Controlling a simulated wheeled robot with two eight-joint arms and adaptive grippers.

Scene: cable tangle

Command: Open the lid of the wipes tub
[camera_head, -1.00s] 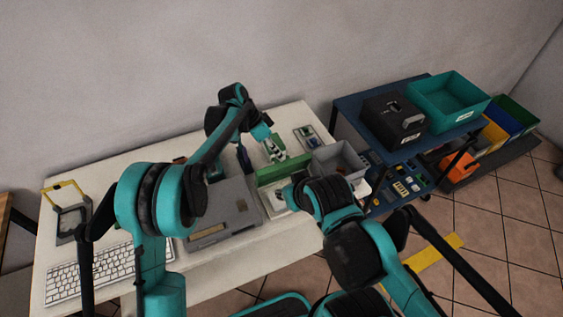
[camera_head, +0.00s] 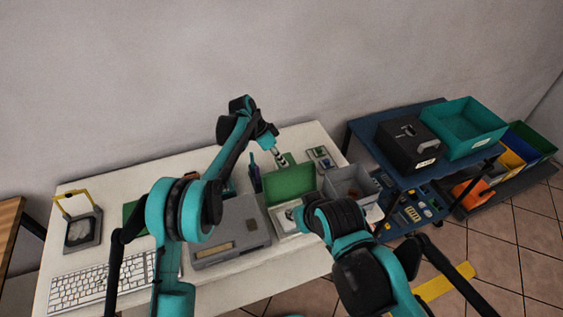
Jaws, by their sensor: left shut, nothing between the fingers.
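The wipes tub (camera_head: 281,223) is a low pale box with a green lid (camera_head: 291,184), on the table right of the grey box. The lid stands raised at the tub's back edge, its broad face toward me. My left gripper (camera_head: 282,158) is shut and empty, above and behind the lid; I cannot tell whether it touches it. My right forearm covers the tub's right part. The fingers of my right gripper are mostly hidden near the tub, so their state is unclear.
A grey box (camera_head: 236,228) stands left of the tub, a grey open bin (camera_head: 352,182) right of it. A keyboard (camera_head: 103,283) and a yellow-handled frame (camera_head: 84,231) lie left. A blue cart (camera_head: 366,133) carries a black box (camera_head: 408,146) and a teal bin (camera_head: 462,127).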

